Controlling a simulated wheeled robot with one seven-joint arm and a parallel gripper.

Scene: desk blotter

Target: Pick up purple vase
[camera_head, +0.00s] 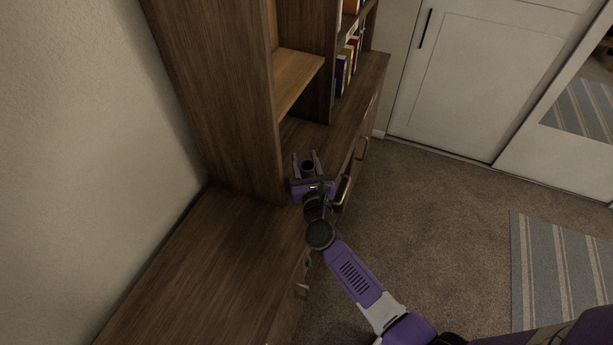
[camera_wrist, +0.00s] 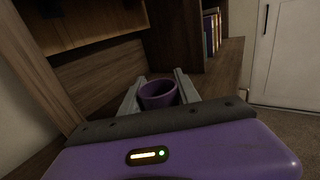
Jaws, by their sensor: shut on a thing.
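The purple vase (camera_wrist: 158,96) is a small round cup shape with an open top, upright as far as I can see. It also shows in the head view (camera_head: 307,167), above the wooden cabinet near the shelf opening. My gripper (camera_head: 306,160) has one finger on each side of the vase and is shut on it. In the wrist view my gripper (camera_wrist: 157,88) shows both grey fingers against the vase's sides. The vase's lower part is hidden, so I cannot tell whether it touches the wood.
A wooden bookcase (camera_head: 225,80) rises beside my gripper, with an inner shelf (camera_head: 297,75). Several books (camera_head: 346,65) stand farther back. The cabinet top (camera_head: 200,270) in front is clear. Carpet (camera_head: 430,220) lies to the right, with a striped rug (camera_head: 560,270) and white closet doors (camera_head: 480,80).

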